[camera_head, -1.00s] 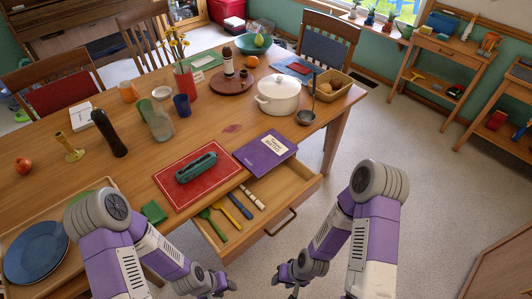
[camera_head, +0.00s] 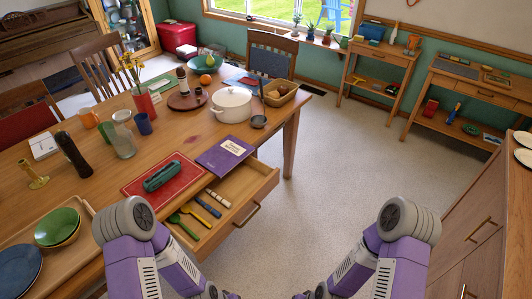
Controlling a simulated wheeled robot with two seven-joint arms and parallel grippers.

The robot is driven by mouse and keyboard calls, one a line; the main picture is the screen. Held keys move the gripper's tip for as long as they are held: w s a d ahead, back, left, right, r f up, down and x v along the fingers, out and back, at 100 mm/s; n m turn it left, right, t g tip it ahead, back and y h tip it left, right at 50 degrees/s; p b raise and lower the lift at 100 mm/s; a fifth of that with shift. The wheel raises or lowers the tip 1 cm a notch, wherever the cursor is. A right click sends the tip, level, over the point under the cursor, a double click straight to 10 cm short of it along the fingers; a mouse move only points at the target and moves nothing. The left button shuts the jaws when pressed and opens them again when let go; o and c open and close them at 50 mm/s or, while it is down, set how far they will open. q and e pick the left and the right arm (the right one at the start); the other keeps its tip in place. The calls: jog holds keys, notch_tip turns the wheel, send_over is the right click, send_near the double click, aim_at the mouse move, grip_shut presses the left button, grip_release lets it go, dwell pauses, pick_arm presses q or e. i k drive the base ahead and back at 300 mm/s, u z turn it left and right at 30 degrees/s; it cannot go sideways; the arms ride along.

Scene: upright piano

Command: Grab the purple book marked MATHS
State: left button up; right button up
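A purple book (camera_head: 225,156) with a pale label lies flat near the front edge of the wooden table, above the open drawer. The label's print is too small to read for certain. It lies beside a red mat (camera_head: 133,187), which bears a green case (camera_head: 163,175). My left gripper (camera_head: 222,296) is low at the bottom edge of the picture, mostly cut off, in front of the drawer and apart from the book. My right gripper (camera_head: 304,296) is also at the bottom edge, mostly cut off, to the right of the drawer. Their fingers are not clearly seen.
The open drawer (camera_head: 262,183) juts out below the book and holds several utensils. A white pot (camera_head: 232,105), ladle (camera_head: 259,121) and basket (camera_head: 280,95) stand behind it. Floor (camera_head: 340,170) is clear to the right, up to a wooden cabinet (camera_head: 478,225).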

aim_at(226, 155)
jog(key=z, duration=1.35)
jog(key=i, duration=0.7)
jog(key=u, duration=2.7)
